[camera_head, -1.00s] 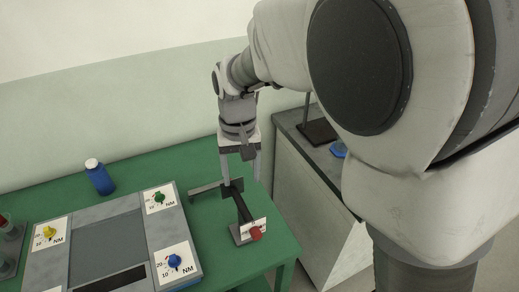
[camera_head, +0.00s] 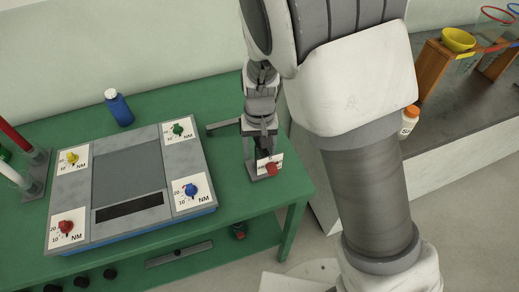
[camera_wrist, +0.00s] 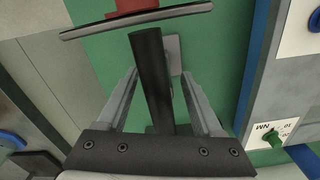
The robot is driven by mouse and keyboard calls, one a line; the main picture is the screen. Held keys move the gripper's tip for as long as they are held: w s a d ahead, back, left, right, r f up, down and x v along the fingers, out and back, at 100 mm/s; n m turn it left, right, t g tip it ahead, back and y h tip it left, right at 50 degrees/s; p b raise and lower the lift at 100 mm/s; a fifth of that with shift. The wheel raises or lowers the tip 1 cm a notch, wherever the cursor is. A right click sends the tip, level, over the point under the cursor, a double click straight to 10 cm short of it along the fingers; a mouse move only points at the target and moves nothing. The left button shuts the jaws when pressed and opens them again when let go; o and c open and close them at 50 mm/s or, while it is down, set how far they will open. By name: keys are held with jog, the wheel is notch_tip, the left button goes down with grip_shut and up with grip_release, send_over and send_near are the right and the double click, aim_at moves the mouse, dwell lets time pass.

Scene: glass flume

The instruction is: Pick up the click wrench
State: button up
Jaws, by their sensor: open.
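The click wrench appears to be the dark bar with a card and red knob on the green table, beside the grey panel. In the head view its red knob (camera_head: 271,168) and white card show below my gripper (camera_head: 260,143); a grey bar (camera_head: 222,126) sticks out to the left. My arm hides much of the wrench. In the wrist view the wrench's dark bar (camera_wrist: 150,75) lies between the fingers of my open gripper (camera_wrist: 160,78), with visible gaps on both sides. The card's edge and red knob show beyond it.
The grey panel (camera_head: 130,215) with several coloured knobs stands to the left. A blue bottle (camera_head: 119,108) stands behind it. A grey bench (camera_head: 470,115) with a wooden stand is to the right.

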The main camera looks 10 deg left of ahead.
jog(key=shift+f, duration=0.95)
jog(key=shift+c, duration=0.3)
grip_shut()
jog(key=shift+r, duration=0.1)
